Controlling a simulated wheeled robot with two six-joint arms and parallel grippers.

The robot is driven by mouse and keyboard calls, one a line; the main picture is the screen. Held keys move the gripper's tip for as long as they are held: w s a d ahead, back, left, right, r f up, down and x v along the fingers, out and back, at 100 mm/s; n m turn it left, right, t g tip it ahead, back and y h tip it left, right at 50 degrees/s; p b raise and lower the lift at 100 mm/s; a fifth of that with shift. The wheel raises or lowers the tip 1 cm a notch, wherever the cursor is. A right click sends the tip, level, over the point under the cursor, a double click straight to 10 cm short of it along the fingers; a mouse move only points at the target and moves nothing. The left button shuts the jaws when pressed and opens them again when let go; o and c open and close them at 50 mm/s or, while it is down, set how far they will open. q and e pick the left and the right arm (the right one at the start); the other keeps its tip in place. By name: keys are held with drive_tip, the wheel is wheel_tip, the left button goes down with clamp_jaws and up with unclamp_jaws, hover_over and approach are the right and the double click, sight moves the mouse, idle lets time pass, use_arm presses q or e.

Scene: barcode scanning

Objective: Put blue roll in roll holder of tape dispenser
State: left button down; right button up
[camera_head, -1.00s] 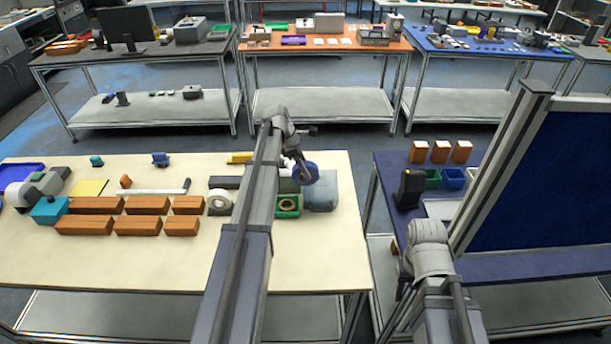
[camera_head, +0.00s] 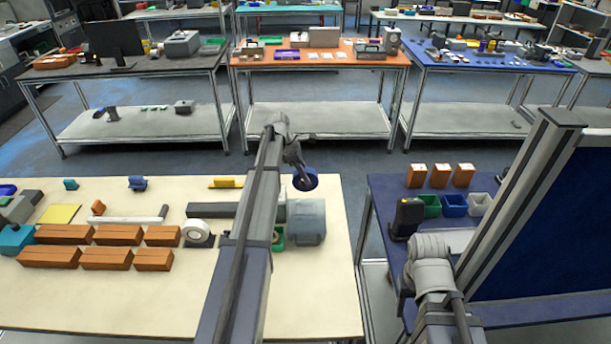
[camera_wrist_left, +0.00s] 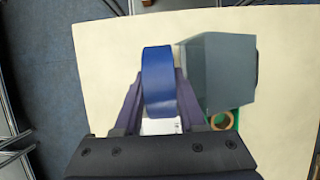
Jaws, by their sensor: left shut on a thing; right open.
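My left gripper (camera_head: 303,181) is shut on the blue roll (camera_head: 309,183) and holds it above the far edge of the cream table. In the left wrist view the blue roll (camera_wrist_left: 157,80) stands edge-on between the two fingers (camera_wrist_left: 158,108). The tape dispenser is hard to identify; a grey device (camera_head: 18,208) at the far left of the table may be it, partly cut off by the picture edge. My right gripper (camera_head: 404,290) is open and empty beside the blue table, largely hidden by its wrist.
Close by the held roll are a grey-blue box (camera_head: 307,222) and a green tray (camera_wrist_left: 230,119) with a tan ring. A white roll (camera_head: 197,233), brown boxes (camera_head: 118,235) and a yellow pad (camera_head: 60,214) lie further left. The table's front (camera_head: 150,300) is clear.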

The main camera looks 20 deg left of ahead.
use_arm(q)
drive_tip(key=shift+w+f, duration=0.1)
drive_tip(key=shift+f, duration=0.05)
drive_tip(key=shift+f+b, duration=0.5)
drive_tip(key=shift+b, duration=0.1)
wheel_tip(320, 180, down, 9)
drive_tip(key=b, duration=0.9)
drive_tip(key=shift+f, duration=0.2)
drive_tip(key=shift+c, duration=2)
unclamp_jaws()
drive_tip(key=shift+r, duration=0.15)
